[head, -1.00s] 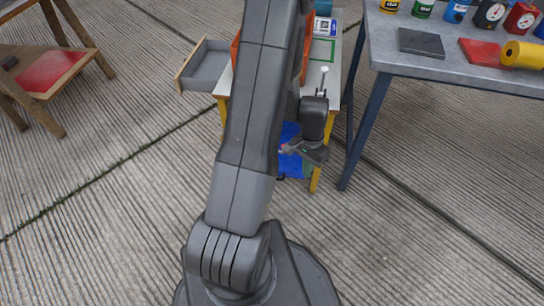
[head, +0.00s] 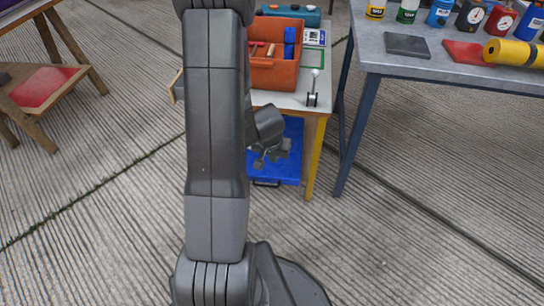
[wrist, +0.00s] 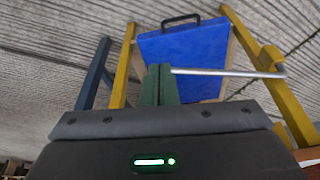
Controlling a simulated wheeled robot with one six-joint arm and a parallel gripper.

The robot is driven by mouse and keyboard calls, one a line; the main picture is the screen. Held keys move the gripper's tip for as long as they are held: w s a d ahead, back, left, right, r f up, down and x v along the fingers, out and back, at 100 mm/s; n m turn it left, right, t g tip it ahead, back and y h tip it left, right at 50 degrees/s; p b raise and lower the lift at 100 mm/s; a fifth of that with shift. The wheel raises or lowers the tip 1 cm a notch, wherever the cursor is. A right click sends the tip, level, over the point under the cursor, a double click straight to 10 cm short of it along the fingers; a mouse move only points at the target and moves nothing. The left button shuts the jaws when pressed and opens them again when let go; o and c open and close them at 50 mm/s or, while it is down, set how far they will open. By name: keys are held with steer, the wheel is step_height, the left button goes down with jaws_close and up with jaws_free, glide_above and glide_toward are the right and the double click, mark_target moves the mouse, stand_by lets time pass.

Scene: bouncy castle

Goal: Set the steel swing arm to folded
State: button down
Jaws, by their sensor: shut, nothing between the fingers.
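The steel swing arm (wrist: 225,72) shows in the wrist view as a thin pale bar. It runs right from beside my fingertips and bends near a yellow leg. I cannot pick it out in the head view, where my arm covers much of the table's front. My gripper (head: 262,160) hangs low before the small table in the head view. In the wrist view my gripper (wrist: 160,72) has its green-grey fingers together and empty, their tips at the bar's left end. I cannot tell whether they touch it.
The small table (head: 290,98) carries an orange tool bin (head: 278,74) and a small white-knobbed lever (head: 313,88). A blue case (wrist: 190,45) stands under it between yellow legs. A grey workbench (head: 460,68) stands right. Open concrete lies in front.

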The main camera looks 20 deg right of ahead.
steer(key=shift+w+d+f+p, duration=0.55)
steer(key=shift+w+d+f, duration=0.15)
steer(key=shift+w+f, duration=0.15)
steer(key=shift+w+d+f+p, duration=0.5)
steer(key=shift+w+d+f, duration=0.25)
steer(key=shift+w, duration=0.2)
